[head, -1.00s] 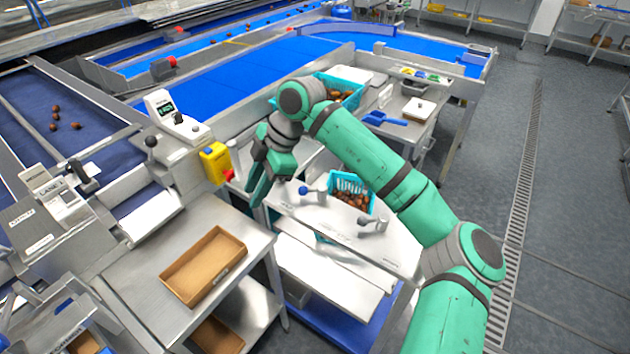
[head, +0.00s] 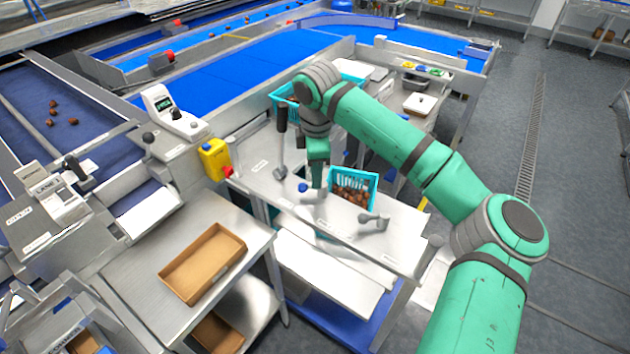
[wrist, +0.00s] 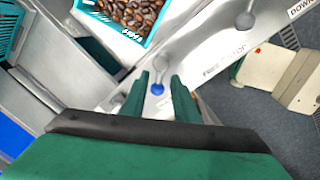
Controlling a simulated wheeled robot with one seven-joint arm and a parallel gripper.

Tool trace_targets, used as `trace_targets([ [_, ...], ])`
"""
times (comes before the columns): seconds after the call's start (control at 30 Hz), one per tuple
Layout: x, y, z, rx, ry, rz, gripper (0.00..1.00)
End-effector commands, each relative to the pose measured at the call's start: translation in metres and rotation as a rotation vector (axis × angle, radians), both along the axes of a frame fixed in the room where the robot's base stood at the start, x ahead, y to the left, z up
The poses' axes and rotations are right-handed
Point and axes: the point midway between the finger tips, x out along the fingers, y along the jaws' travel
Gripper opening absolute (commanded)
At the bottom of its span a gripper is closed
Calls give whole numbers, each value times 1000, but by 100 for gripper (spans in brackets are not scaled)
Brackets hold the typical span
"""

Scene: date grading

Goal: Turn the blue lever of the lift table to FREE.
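The blue lever's round knob (head: 302,187) shows on the lift table's metal front panel (head: 345,234), just left of my gripper (head: 318,184). In the wrist view the blue knob (wrist: 157,89) appears between the two green fingertips of my gripper (wrist: 160,88). The fingers are apart and nothing is clamped. I cannot tell whether they touch the knob. Part of the lever's arm is hidden by my gripper in the head view. Lettering beside the lever in the wrist view seems to read FREE and STOP, but it is small.
A teal crate of dates (head: 353,179) stands right behind the panel. A second lever with a grey knob (head: 374,219) is to the right. A tall black-handled lever (head: 281,125) rises to the left. A cardboard tray (head: 203,262) lies on the left-hand bench.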

Motion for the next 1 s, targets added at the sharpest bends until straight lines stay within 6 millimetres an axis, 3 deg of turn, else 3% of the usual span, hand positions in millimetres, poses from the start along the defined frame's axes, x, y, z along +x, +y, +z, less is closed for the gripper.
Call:
trace_targets([
  [0.23, 3, 1, -29, 1, 0, 2, 27],
  [0.63, 4, 2, -35, 0, -1, 3, 27],
  [0.73, 4, 2, -35, 0, -1, 3, 4],
  [0.77, 4, 1, -35, 0, -1, 3, 0],
  [1.0, 4, 0, -35, -2, 0, 0, 0],
])
